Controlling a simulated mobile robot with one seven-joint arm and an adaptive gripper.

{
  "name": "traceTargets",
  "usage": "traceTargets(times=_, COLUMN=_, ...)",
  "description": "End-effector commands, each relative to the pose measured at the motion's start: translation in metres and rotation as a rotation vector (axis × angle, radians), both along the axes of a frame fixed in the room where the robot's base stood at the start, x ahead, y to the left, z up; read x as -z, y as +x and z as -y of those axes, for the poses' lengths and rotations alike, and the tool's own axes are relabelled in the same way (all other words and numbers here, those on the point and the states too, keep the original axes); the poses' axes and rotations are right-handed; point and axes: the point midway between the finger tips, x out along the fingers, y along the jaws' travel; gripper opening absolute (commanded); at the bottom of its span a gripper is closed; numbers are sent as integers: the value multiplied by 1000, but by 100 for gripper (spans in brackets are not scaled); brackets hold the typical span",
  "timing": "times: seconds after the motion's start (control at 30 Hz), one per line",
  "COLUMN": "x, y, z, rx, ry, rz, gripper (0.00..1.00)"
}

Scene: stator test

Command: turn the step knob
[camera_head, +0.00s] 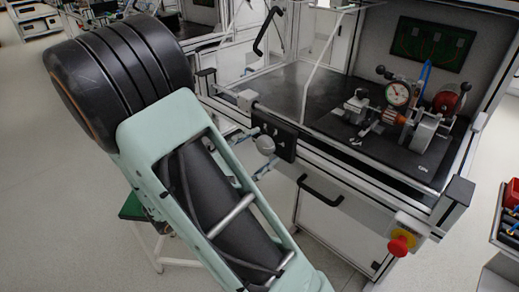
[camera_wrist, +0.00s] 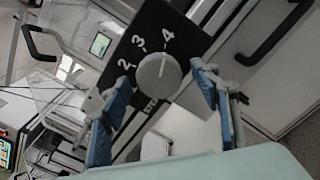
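The step knob (camera_wrist: 157,75) is a round grey dial on a black panel (camera_wrist: 178,28) marked 2, 3, 4 and partly "STEP". In the head view the knob (camera_head: 265,145) sits on the bench's front edge. My gripper (camera_wrist: 160,78) is open, with one blue finger on each side of the knob and visible gaps to it. Contact is not visible. The head view also shows the fingers of my gripper (camera_head: 256,150) around the knob.
A bench (camera_head: 300,85) behind the panel carries a fixture with a dial gauge (camera_head: 398,93). A black handle (camera_head: 320,190) is below and right of the panel. A red emergency button (camera_head: 399,245) is farther right. A green-topped stool (camera_head: 132,207) stands behind my arm.

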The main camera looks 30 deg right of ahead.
Motion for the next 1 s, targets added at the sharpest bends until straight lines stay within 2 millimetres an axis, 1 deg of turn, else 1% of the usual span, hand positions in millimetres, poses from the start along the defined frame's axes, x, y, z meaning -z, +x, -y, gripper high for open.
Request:
traceTargets(times=0.03, x=0, y=0, z=0, rx=0, ry=0, rz=0, gripper=50)
traceTargets(times=0.3, x=0, y=0, z=0, rx=0, ry=0, rz=0, gripper=20)
traceTargets(times=0.33, x=0, y=0, z=0, rx=0, ry=0, rz=0, gripper=16)
traceTargets(times=0.37, x=0, y=0, z=0, rx=0, ry=0, rz=0, gripper=15)
traceTargets(times=0.67, x=-2, y=0, z=0, rx=0, ry=-16, rz=-44, gripper=15)
traceTargets(times=0.87, x=-4, y=0, z=0, rx=0, ry=-56, rz=-155, gripper=15)
traceTargets(times=1.0, x=-5, y=-1, z=0, rx=-1, ry=-96, rz=-264, gripper=15)
